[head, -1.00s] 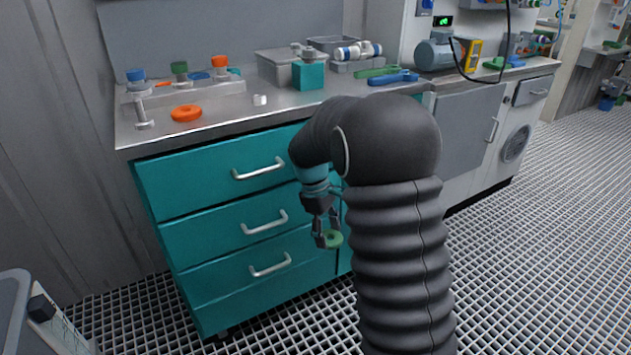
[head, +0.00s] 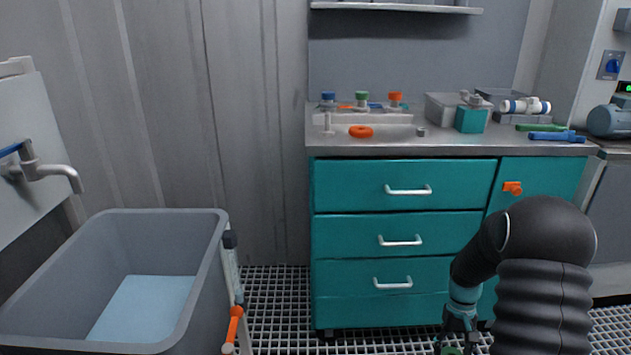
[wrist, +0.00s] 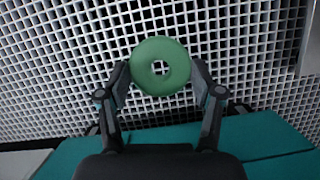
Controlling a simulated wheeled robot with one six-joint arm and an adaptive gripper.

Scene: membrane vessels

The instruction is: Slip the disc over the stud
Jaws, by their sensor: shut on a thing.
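My gripper (head: 459,335) is low in front of the teal cabinet, at the bottom edge of the head view. It is shut on a green disc (wrist: 160,45), a flat ring with a central hole. In the wrist view the two fingers (wrist: 160,68) hold it at opposite sides, with floor grating behind it. Only the disc's upper edge (head: 452,350) shows in the head view. A thin metal stud (head: 328,122) stands upright at the left of the worktop, well apart from the disc. An orange disc (head: 361,131) lies flat right of the stud.
A teal block (head: 470,120), grey bins and blue and green tools lie right on the worktop (head: 440,145). A grey basin (head: 215,250) stands left. Grating floor between basin and cabinet is free.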

